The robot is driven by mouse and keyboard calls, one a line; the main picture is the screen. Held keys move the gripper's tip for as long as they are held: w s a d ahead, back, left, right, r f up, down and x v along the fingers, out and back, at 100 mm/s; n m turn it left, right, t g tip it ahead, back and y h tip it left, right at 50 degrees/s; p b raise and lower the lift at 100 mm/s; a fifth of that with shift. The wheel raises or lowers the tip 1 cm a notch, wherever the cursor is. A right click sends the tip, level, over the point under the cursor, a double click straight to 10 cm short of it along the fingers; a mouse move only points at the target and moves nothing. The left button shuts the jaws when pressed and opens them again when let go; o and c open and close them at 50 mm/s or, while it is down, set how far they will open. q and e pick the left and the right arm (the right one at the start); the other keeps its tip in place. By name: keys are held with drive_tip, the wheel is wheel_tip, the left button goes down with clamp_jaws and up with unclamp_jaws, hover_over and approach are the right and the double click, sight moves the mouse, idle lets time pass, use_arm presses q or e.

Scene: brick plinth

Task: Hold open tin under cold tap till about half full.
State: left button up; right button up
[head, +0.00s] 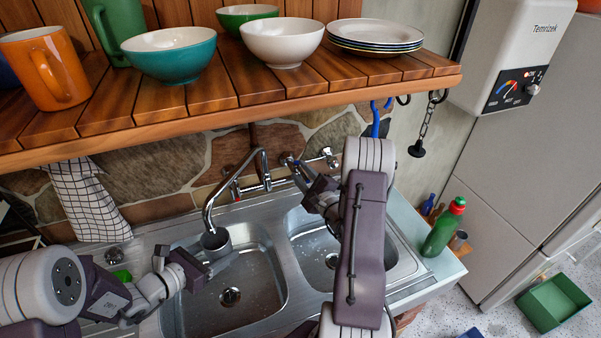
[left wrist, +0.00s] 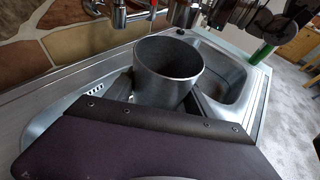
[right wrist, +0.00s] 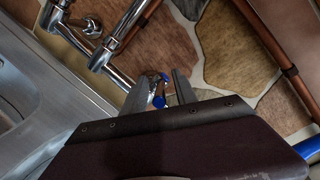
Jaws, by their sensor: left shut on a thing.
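The grey metal tin (head: 216,245) is upright under the end of the chrome spout (head: 208,205), above the left basin. My left gripper (head: 208,268) is shut on its side. In the left wrist view the open tin (left wrist: 168,75) shows a bare grey inside wall; its bottom is hidden and I see no water. The blue-marked cold tap handle (right wrist: 159,92) is between the fingers of my right gripper (right wrist: 159,80), which look open with gaps beside it. In the head view my right gripper (head: 300,170) is at the wall tap, partly hidden by my arm.
The wooden shelf (head: 230,95) with bowls, mugs and plates overhangs the sink. A red-marked tap (head: 236,190) is left of the blue one. A green bottle (head: 443,228) stands on the right of the sink. The right basin (head: 318,255) is empty.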

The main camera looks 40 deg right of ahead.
drive_tip(key=shift+w, duration=0.3)
clamp_jaws()
idle(1.3)
